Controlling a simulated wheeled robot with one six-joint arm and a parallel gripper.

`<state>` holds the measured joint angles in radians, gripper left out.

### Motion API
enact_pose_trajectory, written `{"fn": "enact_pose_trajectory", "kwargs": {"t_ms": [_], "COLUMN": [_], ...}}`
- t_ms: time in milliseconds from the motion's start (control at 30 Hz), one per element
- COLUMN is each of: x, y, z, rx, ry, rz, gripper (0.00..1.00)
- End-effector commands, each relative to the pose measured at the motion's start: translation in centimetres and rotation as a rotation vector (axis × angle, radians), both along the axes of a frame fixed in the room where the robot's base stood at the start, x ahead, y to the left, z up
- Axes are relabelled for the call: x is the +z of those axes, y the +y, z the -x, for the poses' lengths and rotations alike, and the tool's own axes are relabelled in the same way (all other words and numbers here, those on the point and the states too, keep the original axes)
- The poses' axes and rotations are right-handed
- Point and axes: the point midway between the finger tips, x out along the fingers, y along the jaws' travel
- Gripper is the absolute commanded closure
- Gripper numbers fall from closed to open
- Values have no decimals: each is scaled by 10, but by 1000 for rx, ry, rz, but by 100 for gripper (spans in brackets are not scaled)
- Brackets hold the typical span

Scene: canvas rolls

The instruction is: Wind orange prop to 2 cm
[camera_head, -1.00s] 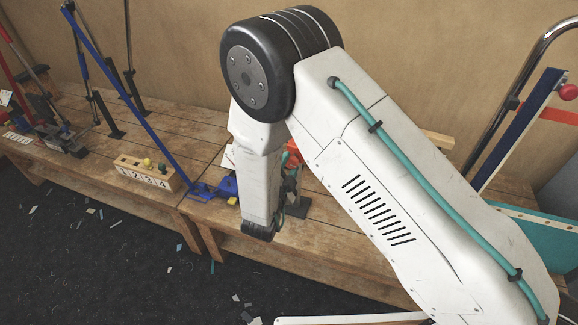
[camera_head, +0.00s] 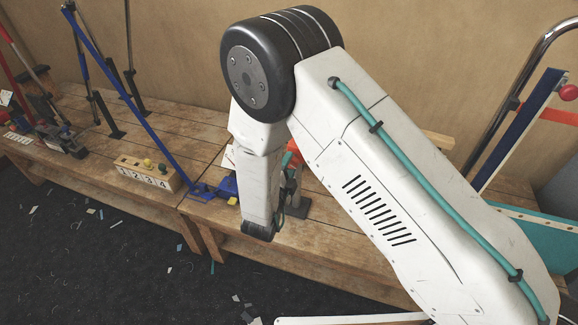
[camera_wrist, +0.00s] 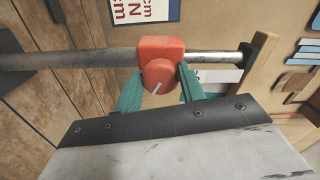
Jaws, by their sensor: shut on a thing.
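The orange prop (camera_wrist: 158,48) is a block on a round metal rod (camera_wrist: 80,59) in the wrist view. An orange knob (camera_wrist: 159,74) with a white line sits on its near side. The line slants, its lower end toward the left. My gripper (camera_wrist: 161,80) has teal fingers on either side of the knob and is shut on it. In the head view only a bit of orange (camera_head: 294,146) shows behind my arm, and the fingers are mostly hidden. No gap reading can be made out.
A blue and white card (camera_wrist: 145,10) with "cm" and "N" lies beyond the rod. A dark bracket (camera_wrist: 258,52) holds the rod's right end. On the wooden bench stand a blue slanted prop (camera_head: 137,100) and a numbered block (camera_head: 145,174). A teal panel (camera_head: 540,235) is at right.

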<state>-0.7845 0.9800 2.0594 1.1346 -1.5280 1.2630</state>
Motion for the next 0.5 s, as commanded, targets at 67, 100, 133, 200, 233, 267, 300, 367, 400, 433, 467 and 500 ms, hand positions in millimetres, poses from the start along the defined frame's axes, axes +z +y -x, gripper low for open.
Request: {"fn": "enact_pose_trajectory", "kwargs": {"t_ms": [67,100,133,200,233,267,300,367,400,433,467,500], "x": [-2,-2,-2,-1,-1,-1,-1,-1,-1,-1,-1,-1], "y": [-1,-1,-1,-1,-1,-1,-1,-1,-1,0,0,1], "z": [1,1,1,1,1,1,1,1,1,1,2,4], "rx": [-2,-2,-2,-2,-2,-1,-1,0,0,0,0,1], "ry": [4,4,4,4,4,3,3,3,3,2,2,2], "rz": [3,3,3,2,2,2,2,2,2,2,2,2], "gripper": [83,55,47,40,40,40,40,40,40,40,40,40]}}
